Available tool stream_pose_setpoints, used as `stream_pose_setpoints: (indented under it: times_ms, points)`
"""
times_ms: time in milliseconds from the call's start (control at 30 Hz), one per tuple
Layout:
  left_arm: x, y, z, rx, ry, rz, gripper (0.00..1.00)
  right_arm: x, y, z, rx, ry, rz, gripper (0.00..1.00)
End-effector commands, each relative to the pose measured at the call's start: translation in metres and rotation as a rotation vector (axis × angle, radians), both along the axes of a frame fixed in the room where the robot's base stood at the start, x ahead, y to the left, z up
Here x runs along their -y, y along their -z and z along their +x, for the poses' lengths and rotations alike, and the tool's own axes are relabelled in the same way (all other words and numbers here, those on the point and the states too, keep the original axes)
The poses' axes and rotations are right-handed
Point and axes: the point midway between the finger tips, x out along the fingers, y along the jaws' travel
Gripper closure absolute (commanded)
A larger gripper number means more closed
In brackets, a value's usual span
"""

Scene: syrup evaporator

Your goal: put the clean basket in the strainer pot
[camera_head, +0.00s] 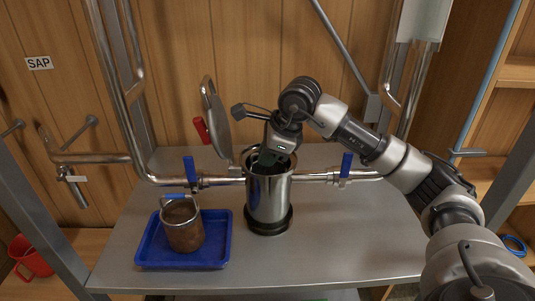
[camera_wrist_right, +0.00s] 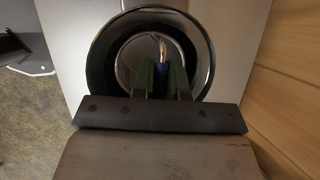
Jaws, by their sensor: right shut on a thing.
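The strainer pot (camera_head: 269,200) is a steel cylinder with a dark base, standing upright in the pipe line on the metal table. Its round lid (camera_head: 216,122) stands open at its left. My right gripper (camera_head: 267,158) points down into the pot's mouth. In the right wrist view, its green fingers (camera_wrist_right: 160,76) are shut on a blue grip with a metal bail (camera_wrist_right: 160,46), which looks like the clean basket's handle. The pot's round rim (camera_wrist_right: 97,62) surrounds it there. The basket's body is mostly hidden, so its depth is unclear. My left gripper is out of view.
A brown, dirty-looking basket (camera_head: 183,229) with a blue handle stands in a blue tray (camera_head: 152,250) left of the pot. Blue valve levers (camera_head: 190,169) (camera_head: 346,165) stand on the pipe either side. The table's front right is clear.

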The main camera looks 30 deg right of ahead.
Motion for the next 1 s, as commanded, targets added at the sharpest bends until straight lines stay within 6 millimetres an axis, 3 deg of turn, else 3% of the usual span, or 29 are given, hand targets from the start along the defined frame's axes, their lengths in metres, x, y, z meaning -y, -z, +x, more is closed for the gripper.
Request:
stream_pose_setpoints:
  times_ms: [167, 200, 400, 733, 1000]
  points:
    - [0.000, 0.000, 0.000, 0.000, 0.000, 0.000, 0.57, 0.000, -0.001, 0.000, 0.001, 0.000, 0.000, 1.00]
    - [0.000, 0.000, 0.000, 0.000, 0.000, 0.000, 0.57, 0.000, -0.001, 0.000, 0.001, 0.000, 0.000, 0.83]
    - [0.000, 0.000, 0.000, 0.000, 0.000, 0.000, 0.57, 0.000, 0.000, 0.000, 0.001, 0.000, 0.000, 0.57]
    - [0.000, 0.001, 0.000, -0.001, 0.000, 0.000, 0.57, 0.001, -0.005, -0.002, 0.002, 0.001, -0.001, 0.57]
    - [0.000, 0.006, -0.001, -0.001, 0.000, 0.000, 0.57, 0.012, -0.048, -0.019, 0.005, 0.001, -0.001, 0.57]
